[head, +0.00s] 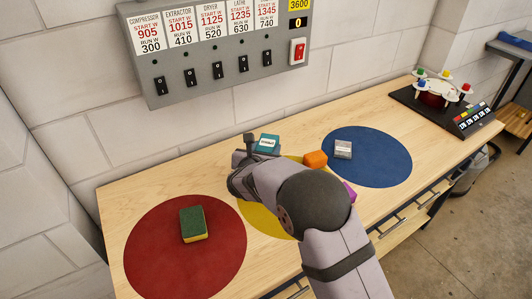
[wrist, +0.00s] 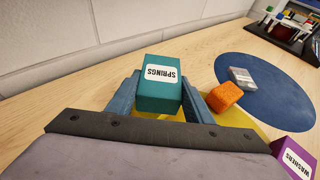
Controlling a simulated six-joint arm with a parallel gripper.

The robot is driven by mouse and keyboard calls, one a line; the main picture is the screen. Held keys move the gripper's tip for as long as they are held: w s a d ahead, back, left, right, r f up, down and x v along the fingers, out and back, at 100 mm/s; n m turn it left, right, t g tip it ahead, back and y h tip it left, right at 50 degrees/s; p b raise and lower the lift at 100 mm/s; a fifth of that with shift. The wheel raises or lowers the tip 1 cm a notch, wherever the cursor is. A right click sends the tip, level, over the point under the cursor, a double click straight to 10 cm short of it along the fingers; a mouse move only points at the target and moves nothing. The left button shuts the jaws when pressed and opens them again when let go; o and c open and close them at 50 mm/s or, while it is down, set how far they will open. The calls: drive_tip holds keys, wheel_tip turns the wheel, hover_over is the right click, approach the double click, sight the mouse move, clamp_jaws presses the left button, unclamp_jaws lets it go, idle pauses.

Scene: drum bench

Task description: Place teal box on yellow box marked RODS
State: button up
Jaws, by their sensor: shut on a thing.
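The teal box (wrist: 160,96), labelled SPRINGS, sits between the two blue-grey fingers of my gripper (wrist: 161,84) in the wrist view. My gripper is shut on it. In the head view the teal box (head: 267,141) shows beyond the end of my arm, near the wall side of the bench. I cannot tell whether it is clear of the bench top. No yellow box with a RODS label can be made out. A yellow disc (head: 262,217) is partly hidden by my arm.
A green-topped, yellow-sided block (head: 193,225) lies on the red disc (head: 150,255). An orange block (head: 315,159) and a grey box (head: 343,149) are by the blue disc (head: 385,160). A purple WASHERS box (wrist: 294,155) is at right. A switch panel (head: 220,65) hangs above.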

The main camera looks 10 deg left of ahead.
drive_tip(key=shift+f, duration=0.95)
drive_tip(key=shift+f, duration=0.25)
drive_tip(key=o, duration=1)
drive_tip(key=shift+o, duration=0.2)
drive_tip(key=shift+r, duration=0.2)
